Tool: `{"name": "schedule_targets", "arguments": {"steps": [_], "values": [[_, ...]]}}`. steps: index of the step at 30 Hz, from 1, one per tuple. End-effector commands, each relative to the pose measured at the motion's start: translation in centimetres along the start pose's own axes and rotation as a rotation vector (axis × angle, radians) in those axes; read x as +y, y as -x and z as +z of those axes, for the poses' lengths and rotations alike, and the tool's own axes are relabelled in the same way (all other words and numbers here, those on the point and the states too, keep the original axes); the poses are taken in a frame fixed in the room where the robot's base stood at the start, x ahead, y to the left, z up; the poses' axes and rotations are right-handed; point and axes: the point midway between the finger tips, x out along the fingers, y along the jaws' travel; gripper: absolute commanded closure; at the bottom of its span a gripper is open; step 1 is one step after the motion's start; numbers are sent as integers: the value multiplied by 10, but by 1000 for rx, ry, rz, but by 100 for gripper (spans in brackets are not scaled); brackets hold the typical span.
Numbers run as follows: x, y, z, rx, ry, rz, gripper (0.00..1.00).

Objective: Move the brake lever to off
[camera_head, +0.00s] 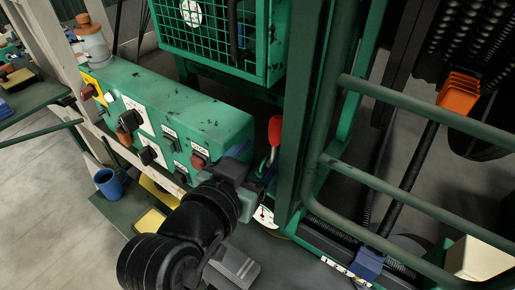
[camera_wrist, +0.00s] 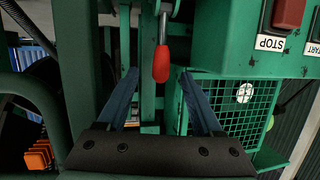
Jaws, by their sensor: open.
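The brake lever (camera_head: 272,150) has a red knob on a metal rod and stands beside the right end of the green control box, above a white dial plate with a red mark (camera_head: 266,216). In the wrist view, the lever's red knob (camera_wrist: 161,65) points down the picture, between and beyond my fingertips. My gripper (camera_head: 254,165) is at the lever, just below the knob in the head view. Its two blue fingers are open in the wrist view (camera_wrist: 159,77), one each side of the knob. I cannot tell whether either touches it. The plate's writing is too small to read.
The green control box (camera_head: 200,115) has several knobs and a red STOP button (camera_wrist: 289,13) close by. A green post (camera_head: 308,120) and rails (camera_head: 420,115) stand right of the lever. A wire cage (camera_head: 215,30) is behind. A blue mug (camera_head: 110,183) sits lower left.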

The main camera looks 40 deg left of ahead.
Motion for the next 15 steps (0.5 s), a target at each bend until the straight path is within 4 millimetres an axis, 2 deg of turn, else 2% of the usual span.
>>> {"name": "schedule_targets", "arguments": {"steps": [11,15], "values": [[0,6,0,-1,-1,0,33],[0,7,0,-2,-17,1,56]]}}
